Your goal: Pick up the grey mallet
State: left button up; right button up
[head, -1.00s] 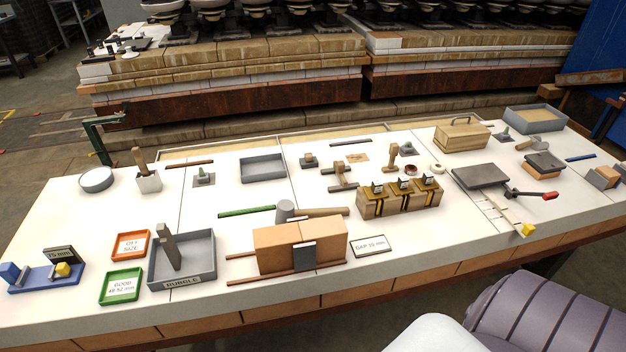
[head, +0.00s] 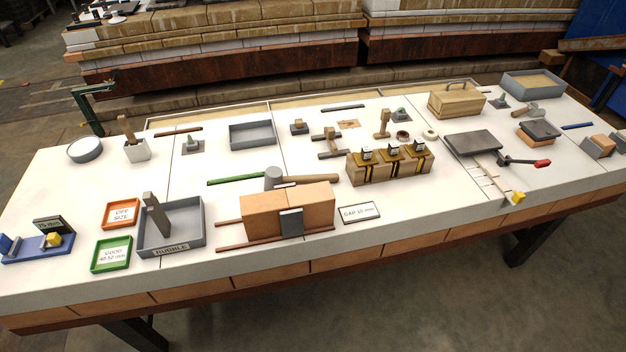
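The grey mallet (head: 273,179) lies on the long white-topped table, just behind two tan bricks (head: 262,214). Its head is a grey cylinder and its wooden handle (head: 310,180) points right, ending near the wooden block with three black-and-yellow fittings (head: 391,165). The bricks stand close in front of the mallet and may hide its lower edge. Neither of my grippers is in view.
A green rod (head: 233,179) lies left of the mallet head. A grey tray marked RUBBLE (head: 198,236) stands front left, and a GAP 10 mm card (head: 359,212) front middle. Another grey-headed hammer-like tool (head: 524,109) lies far right.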

aim_at(273, 175)
jog(key=j+z, duration=0.7)
jog(key=j, duration=0.2)
jog(key=k+j+z, duration=0.15)
jog(key=j+z, duration=0.2)
jog(key=k+j+z, duration=0.15)
jog(key=j+z, duration=0.2)
jog(key=j, duration=0.15)
